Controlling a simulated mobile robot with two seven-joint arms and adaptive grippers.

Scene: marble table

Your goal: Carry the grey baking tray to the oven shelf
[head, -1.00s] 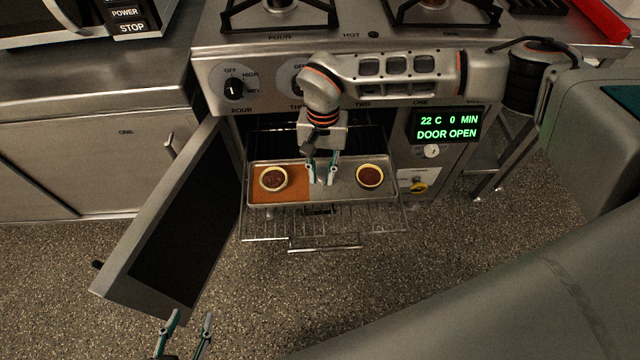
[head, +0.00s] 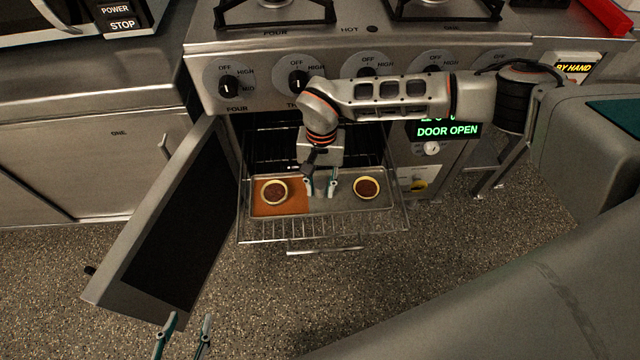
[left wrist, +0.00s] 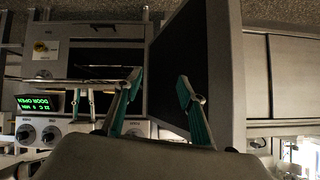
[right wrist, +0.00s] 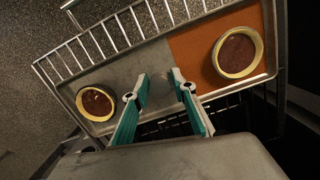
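The grey baking tray (head: 340,205) lies level on the pulled-out wire oven shelf (head: 300,233) and appears to rest on it; it also shows in the right wrist view (right wrist: 150,66). It carries an orange mat (head: 296,204) on one half and two pies, one (head: 274,191) on the mat and one (head: 366,188) on bare metal. My right gripper (head: 320,187) is open at the middle of the tray's rear edge, fingers apart with nothing between them (right wrist: 160,86). Whether the fingers touch the tray is unclear. My left gripper (head: 190,319) is open and empty low in front, away from the tray.
The oven door (head: 170,225) stands open on the left, its free edge close to my left gripper. The stove front with knobs (head: 298,80) is above the oven opening. The oven display (head: 447,131) reads DOOR OPEN. Floor in front of the shelf is clear.

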